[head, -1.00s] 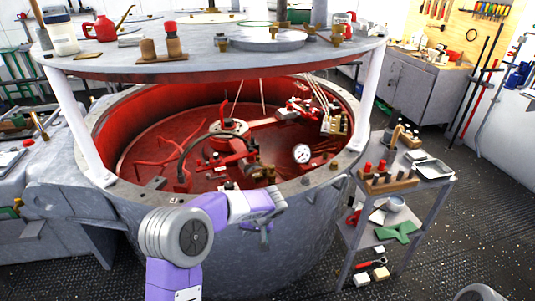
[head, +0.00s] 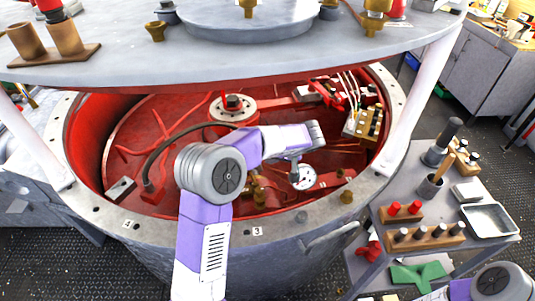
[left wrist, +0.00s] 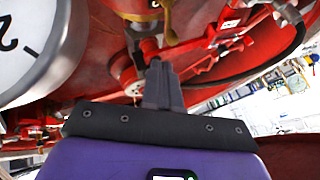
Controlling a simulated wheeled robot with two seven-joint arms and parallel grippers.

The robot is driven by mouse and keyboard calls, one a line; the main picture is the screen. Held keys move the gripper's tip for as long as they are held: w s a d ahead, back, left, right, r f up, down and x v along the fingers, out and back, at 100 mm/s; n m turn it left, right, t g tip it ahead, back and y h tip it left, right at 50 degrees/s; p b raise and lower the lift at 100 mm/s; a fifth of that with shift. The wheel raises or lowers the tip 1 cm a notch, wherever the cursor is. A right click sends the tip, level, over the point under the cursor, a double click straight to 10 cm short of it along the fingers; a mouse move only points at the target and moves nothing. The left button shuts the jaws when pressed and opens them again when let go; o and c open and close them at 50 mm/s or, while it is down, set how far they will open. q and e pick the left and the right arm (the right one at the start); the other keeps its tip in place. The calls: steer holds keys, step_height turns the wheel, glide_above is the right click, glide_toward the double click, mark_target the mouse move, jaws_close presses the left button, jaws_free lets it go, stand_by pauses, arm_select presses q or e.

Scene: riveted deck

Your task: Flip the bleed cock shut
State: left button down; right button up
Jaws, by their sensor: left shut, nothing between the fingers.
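My left gripper (head: 295,172) reaches over the front rim into the red-lined vessel, beside a round white dial gauge (head: 304,180) that it partly covers. In the left wrist view my left gripper (left wrist: 160,70) is shut and empty. A brass fitting with a lever-like part (left wrist: 168,22) shows just beyond the fingertips there; it may be the bleed cock, but I cannot be sure, nor tell how its lever is set. The gauge (left wrist: 32,45) fills that view's upper left. Brass fittings (head: 259,195) sit low behind my left arm in the head view. My right gripper is out of view.
The vessel's grey rim (head: 150,222) runs in front. A round grey lid (head: 230,40) hangs over it on white posts (head: 425,90). A dark hose (head: 175,150) curves inside at left. A side cart (head: 480,245) with tools stands at right.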

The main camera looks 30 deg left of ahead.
arm_select(q)
steer(key=b, duration=0.2)
glide_toward(251, 175)
steer(key=w+a+f, duration=0.3)
steer(key=f, duration=0.1)
steer(key=shift+w+a+f, duration=0.25)
steer(key=shift+w+a, duration=0.15)
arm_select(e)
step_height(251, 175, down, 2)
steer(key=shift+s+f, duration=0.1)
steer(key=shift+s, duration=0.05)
arm_select(q)
steer(key=shift+a, duration=0.1)
